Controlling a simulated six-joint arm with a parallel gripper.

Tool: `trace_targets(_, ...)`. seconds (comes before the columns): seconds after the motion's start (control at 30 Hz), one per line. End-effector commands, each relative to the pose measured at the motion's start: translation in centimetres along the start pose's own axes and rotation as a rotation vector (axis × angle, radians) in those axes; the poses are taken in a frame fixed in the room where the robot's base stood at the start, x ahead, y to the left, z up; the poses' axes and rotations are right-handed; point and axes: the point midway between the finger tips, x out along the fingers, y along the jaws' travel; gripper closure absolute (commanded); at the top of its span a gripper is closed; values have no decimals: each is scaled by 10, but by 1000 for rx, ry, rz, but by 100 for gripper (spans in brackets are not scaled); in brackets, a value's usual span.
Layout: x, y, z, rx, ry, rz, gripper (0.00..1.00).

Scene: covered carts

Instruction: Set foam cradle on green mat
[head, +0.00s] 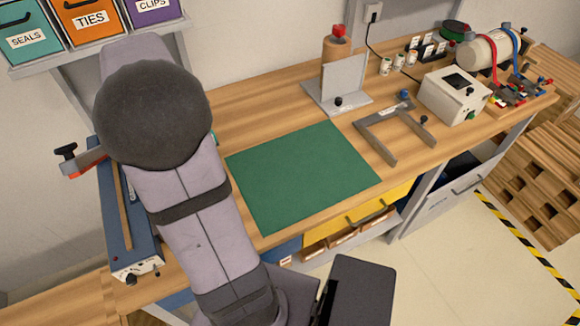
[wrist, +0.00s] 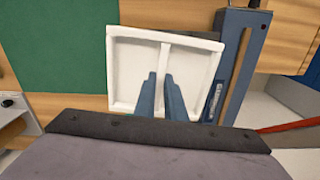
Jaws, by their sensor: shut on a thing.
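The foam cradle (wrist: 133,72) is a white, shallow, open tray with a raised divider across its middle. In the wrist view my gripper (wrist: 161,76) has its two blue fingers shut on that divider. The green mat (head: 302,175) lies flat and bare on the wooden bench in the head view. In the head view my arm hides the gripper and cradle. The cradle's height above the bench cannot be told.
A long blue device (head: 133,245) lies left of the mat, close beside the cradle in the wrist view (wrist: 243,55). A grey U-shaped frame (head: 388,150) lies right of the mat. A grey angle plate (head: 342,80) stands behind it. A white box (head: 452,95) is farther right.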

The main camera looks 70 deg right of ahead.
Motion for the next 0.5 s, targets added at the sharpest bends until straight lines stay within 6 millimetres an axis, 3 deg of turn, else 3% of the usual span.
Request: trace_targets(0.5,72,201,9,535,-2,0,100)
